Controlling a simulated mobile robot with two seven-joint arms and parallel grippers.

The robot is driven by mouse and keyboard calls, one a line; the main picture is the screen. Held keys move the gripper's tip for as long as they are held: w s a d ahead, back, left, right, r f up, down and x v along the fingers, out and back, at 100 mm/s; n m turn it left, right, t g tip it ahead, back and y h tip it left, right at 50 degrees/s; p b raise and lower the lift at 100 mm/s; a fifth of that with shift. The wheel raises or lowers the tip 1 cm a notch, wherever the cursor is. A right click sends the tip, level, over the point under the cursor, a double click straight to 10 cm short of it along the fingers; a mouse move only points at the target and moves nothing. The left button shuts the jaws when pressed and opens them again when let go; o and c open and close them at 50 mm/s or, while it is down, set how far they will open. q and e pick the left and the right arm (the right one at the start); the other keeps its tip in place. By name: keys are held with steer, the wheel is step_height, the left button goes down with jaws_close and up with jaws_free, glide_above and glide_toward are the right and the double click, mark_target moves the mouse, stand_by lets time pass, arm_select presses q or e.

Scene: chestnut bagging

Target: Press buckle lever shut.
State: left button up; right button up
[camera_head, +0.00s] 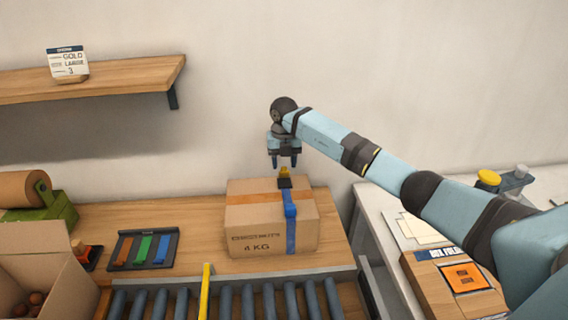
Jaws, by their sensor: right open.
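A closed cardboard box (243,224) marked 4 KG stands on the wooden bench. A blue strap (291,235) runs down its front, with a thicker blue piece at the top edge. My right gripper (285,164) points down just above the yellow part, open and empty. Whether its fingertips touch the yellow part, I cannot tell. My left gripper is not in view.
A roller conveyor (228,301) with a yellow bar (205,290) runs along the front. At left are an open carton (40,262) with chestnuts, a dark tray (143,249) of coloured strips and a green tape dispenser (50,212). A shelf (110,80) hangs above.

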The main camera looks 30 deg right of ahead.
steer(key=shift+f, duration=0.75)
steer(key=c, duration=0.7)
steer(key=shift+o, duration=0.2)
